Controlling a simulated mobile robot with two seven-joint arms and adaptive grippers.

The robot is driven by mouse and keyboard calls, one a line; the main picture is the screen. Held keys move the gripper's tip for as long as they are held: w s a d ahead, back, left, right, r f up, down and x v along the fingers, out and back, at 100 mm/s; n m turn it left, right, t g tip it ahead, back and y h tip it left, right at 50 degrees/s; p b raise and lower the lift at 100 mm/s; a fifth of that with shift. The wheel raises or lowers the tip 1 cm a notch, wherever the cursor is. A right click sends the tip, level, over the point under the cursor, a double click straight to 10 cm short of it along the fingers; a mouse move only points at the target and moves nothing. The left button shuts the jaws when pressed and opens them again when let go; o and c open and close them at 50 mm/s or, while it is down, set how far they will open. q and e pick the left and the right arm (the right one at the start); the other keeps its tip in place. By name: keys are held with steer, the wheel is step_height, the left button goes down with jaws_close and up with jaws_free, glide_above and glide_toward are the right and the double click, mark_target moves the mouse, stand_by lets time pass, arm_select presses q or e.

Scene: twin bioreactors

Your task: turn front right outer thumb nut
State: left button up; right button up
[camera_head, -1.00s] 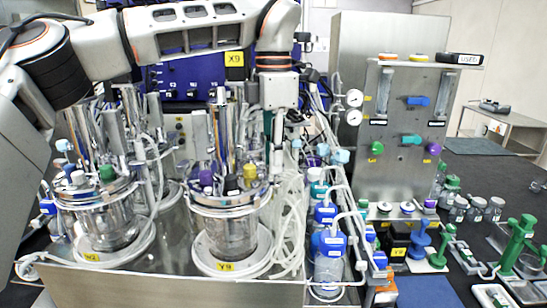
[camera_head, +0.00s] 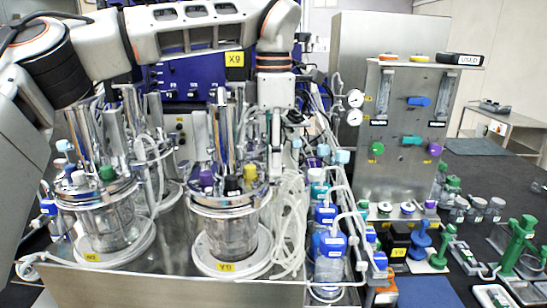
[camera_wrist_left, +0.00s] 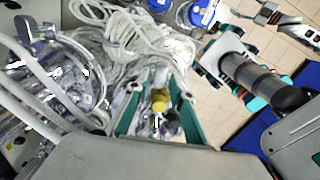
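The front right vessel (camera_head: 230,235) is a clear jar with a metal head plate (camera_head: 228,196), marked by a yellow Y9 label at its foot. Purple, black and yellow caps stand on the plate. The right outer thumb nut is too small to pick out among the fittings at the plate's right edge. My left gripper (camera_head: 276,168) hangs pointing down beside the right side of the plate. In the left wrist view its two teal-lined fingers (camera_wrist_left: 158,112) stand apart, with a yellow cap (camera_wrist_left: 159,98) and a dark cap seen between them. Nothing is visibly held.
Coiled clear tubing (camera_head: 287,230) hangs close to the right of the vessel. Blue-capped bottles (camera_head: 330,245) stand beyond it. Another vessel (camera_head: 105,225) stands at the left. Tall metal tubes rise from both plates and crowd the space near my gripper.

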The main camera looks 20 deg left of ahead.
stand_by(0.3)
arm_select(q)
step_height(320, 180, up, 12)
stand_by(0.6)
stand_by(0.3)
